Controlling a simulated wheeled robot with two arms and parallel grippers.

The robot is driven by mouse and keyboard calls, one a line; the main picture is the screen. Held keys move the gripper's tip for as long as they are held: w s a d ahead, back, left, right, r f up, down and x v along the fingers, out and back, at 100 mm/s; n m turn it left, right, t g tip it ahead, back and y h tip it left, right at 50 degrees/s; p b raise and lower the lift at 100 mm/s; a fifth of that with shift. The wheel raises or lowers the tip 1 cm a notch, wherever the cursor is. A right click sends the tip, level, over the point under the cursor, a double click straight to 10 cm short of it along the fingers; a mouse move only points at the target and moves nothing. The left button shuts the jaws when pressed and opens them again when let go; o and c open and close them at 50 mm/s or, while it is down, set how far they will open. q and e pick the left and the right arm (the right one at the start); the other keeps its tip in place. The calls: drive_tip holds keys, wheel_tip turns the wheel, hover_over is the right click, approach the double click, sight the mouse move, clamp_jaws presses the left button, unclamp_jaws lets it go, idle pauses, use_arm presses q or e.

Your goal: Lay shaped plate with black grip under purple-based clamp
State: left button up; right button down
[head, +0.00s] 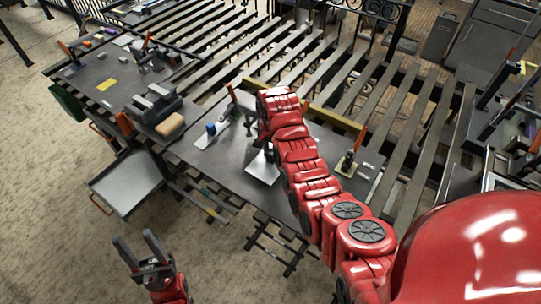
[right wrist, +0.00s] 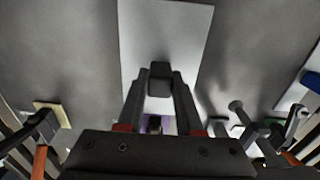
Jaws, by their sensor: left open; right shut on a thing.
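My right gripper (right wrist: 160,88) is shut on the black grip (right wrist: 160,70) of a pale flat plate (right wrist: 166,25). The plate also shows in the head view (head: 262,168), partly covered by my red right arm. A purple part (right wrist: 155,123), likely the purple-based clamp, shows between the fingers in the right wrist view. Most of it is hidden behind the gripper, and I cannot tell whether the plate is under it. My right gripper is hidden by its arm in the head view. My left gripper (head: 143,254) is open and empty, low at the left, away from the table.
A plate with a blue grip (head: 211,129) lies on the grey table left of my right arm. A yellow-based clamp (right wrist: 48,118) and a green-based clamp (right wrist: 275,122) flank the gripper in the right wrist view. A grey tray (head: 126,185) hangs at the left.

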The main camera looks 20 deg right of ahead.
sight(271, 153)
drive_tip(key=shift+s+a+f+p, duration=0.1)
drive_tip(key=shift+f+p, duration=0.25)
drive_tip(key=shift+p, duration=0.05)
drive_tip(key=shift+f+p, duration=0.3)
drive_tip(key=shift+f, duration=0.65)
drive_tip(key=shift+f, duration=0.1)
drive_tip(key=c, duration=0.6)
unclamp_jaws()
drive_tip(key=shift+o, duration=0.2)
drive_tip(key=r+b, duration=0.1)
drive_tip(key=r, duration=0.1)
drive_tip(key=r+b, duration=0.1)
drive_tip(key=r, duration=0.1)
drive_tip(key=shift+w+r+b, duration=0.2)
drive_tip(key=shift+r+b, duration=0.15)
drive_tip(key=shift+r, duration=0.05)
drive_tip(key=r+p, duration=0.2)
drive_tip(key=r, duration=0.1)
drive_tip(key=r+p, duration=0.2)
drive_tip(key=r, duration=0.2)
drive_tip(key=shift+s+r+p, duration=0.2)
drive_tip(key=shift+r+p, duration=0.1)
drive_tip(key=shift+p, duration=0.05)
